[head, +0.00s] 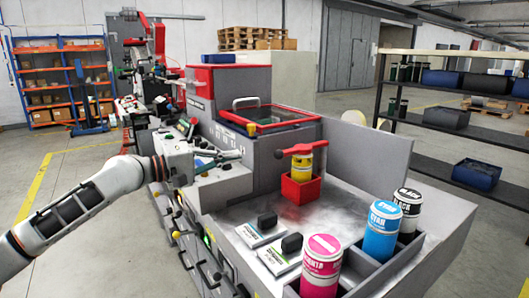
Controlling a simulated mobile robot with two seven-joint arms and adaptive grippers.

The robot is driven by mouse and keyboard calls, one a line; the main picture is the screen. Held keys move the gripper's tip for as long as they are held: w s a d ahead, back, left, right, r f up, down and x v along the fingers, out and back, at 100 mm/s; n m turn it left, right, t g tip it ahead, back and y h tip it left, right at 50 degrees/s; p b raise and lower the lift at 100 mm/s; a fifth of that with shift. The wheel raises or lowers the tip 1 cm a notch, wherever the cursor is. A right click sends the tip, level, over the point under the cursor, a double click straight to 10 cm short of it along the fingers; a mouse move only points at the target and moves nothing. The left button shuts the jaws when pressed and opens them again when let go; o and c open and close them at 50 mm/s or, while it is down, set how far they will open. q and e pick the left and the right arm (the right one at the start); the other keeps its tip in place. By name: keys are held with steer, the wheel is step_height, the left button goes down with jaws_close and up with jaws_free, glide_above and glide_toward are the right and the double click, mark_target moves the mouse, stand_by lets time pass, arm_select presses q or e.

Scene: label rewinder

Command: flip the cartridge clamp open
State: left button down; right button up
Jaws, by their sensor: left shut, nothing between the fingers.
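The cartridge clamp (303,149) is a red bar lying roughly level across the top of a yellow cartridge (302,171). The cartridge stands upright in a red square holder (300,190) on the machine's grey deck. My left gripper (236,155) is to the left of the clamp, in front of the grey machine housing. Its fingers are shut with nothing between them, and it is clearly apart from the clamp. My right gripper is not in view.
Magenta (322,262), cyan (381,230) and black (408,209) cartridges stand in a grey divided bin at the front right. Two packets with black tops lie on the deck (262,228). A red-framed window (270,118) sits behind the clamp. A grey panel (365,152) rises to its right.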

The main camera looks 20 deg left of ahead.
arm_select(q)
steer(key=shift+w+d, duration=0.1)
steer(key=x, duration=1)
steer(key=shift+p, duration=0.4)
